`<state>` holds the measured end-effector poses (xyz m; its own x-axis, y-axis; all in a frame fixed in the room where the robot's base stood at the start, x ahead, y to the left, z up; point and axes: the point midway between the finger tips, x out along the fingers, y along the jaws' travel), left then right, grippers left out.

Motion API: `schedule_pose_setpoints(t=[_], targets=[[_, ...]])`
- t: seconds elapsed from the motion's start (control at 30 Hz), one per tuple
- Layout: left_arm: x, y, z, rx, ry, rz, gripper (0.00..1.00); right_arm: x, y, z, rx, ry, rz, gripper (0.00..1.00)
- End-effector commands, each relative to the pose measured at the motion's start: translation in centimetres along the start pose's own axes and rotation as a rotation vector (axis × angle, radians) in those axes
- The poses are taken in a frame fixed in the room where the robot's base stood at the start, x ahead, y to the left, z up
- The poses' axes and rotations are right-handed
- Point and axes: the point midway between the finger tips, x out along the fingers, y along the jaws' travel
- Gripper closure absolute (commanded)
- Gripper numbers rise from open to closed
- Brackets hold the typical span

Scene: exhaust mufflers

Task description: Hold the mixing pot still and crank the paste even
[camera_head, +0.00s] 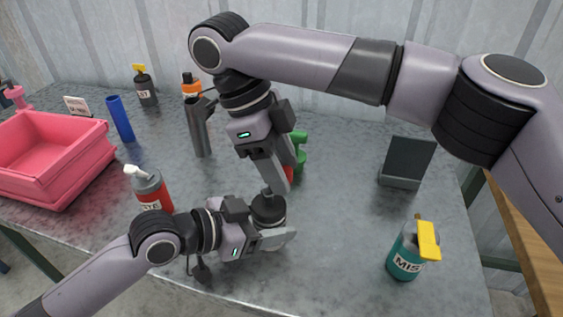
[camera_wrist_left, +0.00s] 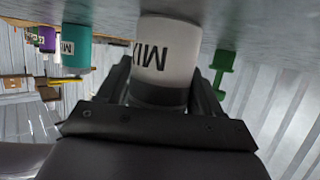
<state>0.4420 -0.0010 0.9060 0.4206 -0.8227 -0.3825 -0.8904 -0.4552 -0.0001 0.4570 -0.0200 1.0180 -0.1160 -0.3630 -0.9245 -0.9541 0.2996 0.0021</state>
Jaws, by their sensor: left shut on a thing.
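The mixing pot (camera_head: 268,211) stands on the grey table, its dark top with a short upright piece showing in the head view. In the left wrist view its white body (camera_wrist_left: 166,48) with a MIX label shows upside down. My left gripper (camera_head: 268,240) is shut on the pot, one finger on each side. It also shows in the left wrist view (camera_wrist_left: 160,92). My right gripper (camera_head: 277,178) points down just above the pot's top, its fingers close together. Whether they hold the crank cannot be told. The paste inside is hidden.
A pink bin (camera_head: 55,160) and a red-and-grey bottle (camera_head: 150,188) stand left. A blue tube (camera_head: 121,119), a dark grey cylinder (camera_head: 198,128) and a green object (camera_head: 299,150) are behind. A teal MIST bottle (camera_head: 406,252) and dark stand (camera_head: 407,162) are right. Free table lies right of the pot.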

Motion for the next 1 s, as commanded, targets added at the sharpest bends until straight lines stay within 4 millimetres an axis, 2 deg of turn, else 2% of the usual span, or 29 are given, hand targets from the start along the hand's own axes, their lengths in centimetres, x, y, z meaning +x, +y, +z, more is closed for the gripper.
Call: schedule_pose_setpoints(t=[0.33, 0.7, 1.0], targets=[[0.0, 0.0, 0.0, 0.001, 0.0, 0.0, 0.69, -0.6, -0.1, -0.1, 0.003, 0.001, -0.002, 0.5], [0.0, 0.0, 0.0, 0.001, 0.0, 0.0, 0.69, -5.6, 0.0, 0.0, 0.003, 0.002, -0.005, 0.5], [0.0, 0.0, 0.0, 0.001, 0.0, 0.0, 0.69, -7.4, 0.0, 0.0, 0.001, 0.001, -0.002, 0.5]])
